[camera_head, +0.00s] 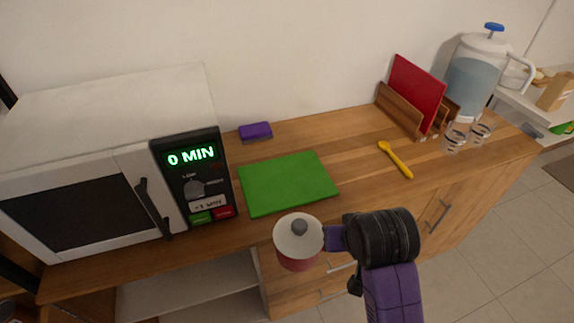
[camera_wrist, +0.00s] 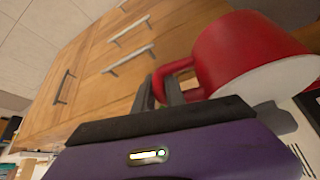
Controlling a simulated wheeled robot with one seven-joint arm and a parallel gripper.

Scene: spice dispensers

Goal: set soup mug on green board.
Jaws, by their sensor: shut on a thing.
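The soup mug (camera_head: 297,247) is red with a pale lid and a grey knob. My gripper (camera_head: 336,238) is shut on it from the right and holds it in the air before the counter's front edge. In the wrist view the mug (camera_wrist: 245,55) shows its red side, pale underside and handle, and the fingers (camera_wrist: 170,92) are at the handle. The green board (camera_head: 289,184) lies flat and bare on the wooden counter, behind the mug in the head view. The mug is apart from the board and looks upright in the head view.
A white microwave (camera_head: 100,160) stands left of the board. A purple sponge-like block (camera_head: 255,131) lies behind the board. A yellow spoon (camera_head: 396,159), a wooden rack (camera_head: 401,110) with a red board, a water pitcher (camera_head: 475,80) and small glasses (camera_head: 454,141) are to the right.

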